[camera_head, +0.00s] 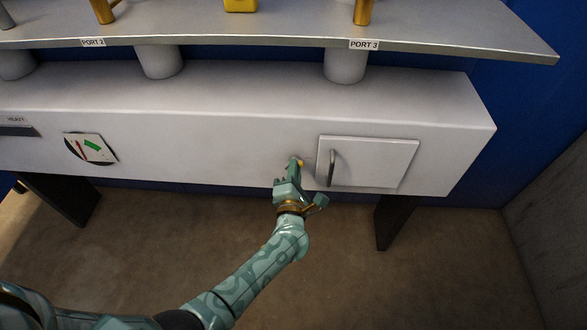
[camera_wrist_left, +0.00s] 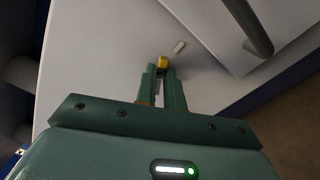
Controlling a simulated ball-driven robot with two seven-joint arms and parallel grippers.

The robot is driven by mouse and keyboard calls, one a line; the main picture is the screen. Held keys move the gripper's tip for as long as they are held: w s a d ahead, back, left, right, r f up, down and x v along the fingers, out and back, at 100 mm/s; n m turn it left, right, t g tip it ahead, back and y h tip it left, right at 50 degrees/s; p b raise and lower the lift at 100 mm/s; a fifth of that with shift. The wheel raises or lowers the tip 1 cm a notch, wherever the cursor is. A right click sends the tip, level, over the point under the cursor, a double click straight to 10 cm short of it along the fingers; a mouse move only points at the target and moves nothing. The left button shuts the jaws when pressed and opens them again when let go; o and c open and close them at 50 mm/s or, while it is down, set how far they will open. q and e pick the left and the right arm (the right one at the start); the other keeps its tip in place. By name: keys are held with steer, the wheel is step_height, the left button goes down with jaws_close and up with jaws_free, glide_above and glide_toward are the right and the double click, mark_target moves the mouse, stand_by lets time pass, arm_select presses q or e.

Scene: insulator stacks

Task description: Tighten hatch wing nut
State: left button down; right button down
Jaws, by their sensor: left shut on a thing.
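The hatch (camera_head: 378,164) is a closed white door with a dark curved handle (camera_head: 333,167) on the right part of the white cabinet front. The yellow wing nut (camera_head: 299,163) is just left of the hatch in the head view. It also shows in the left wrist view (camera_wrist_left: 163,62), at the tips of my fingers. My left gripper (camera_head: 292,170) is shut on the wing nut, with its fingers pointing at the cabinet front. The fingers hide part of the nut. In the left wrist view, the left gripper (camera_wrist_left: 163,78) has its two green fingers close together. My right gripper is not in view.
The white cabinet (camera_head: 230,145) carries a dial (camera_head: 90,148) with a red and a green mark at left. A metal shelf (camera_head: 250,38) labelled PORT 2 and PORT 3 runs above. Dark legs (camera_head: 395,222) stand below. The hatch handle is close to the right of my left gripper.

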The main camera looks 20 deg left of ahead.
arm_select(q)
steer(key=m, duration=0.2)
steer(key=m+p, duration=0.1)
steer(key=m, duration=0.2)
steer(key=shift+d+f, duration=0.1)
steer(key=shift+f, duration=0.1)
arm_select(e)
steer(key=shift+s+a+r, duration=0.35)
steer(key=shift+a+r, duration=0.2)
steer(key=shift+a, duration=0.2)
arm_select(q)
steer(key=shift+s, duration=0.1)
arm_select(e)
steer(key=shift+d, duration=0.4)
arm_select(q)
steer(key=c, duration=1.5)
jaws_free()
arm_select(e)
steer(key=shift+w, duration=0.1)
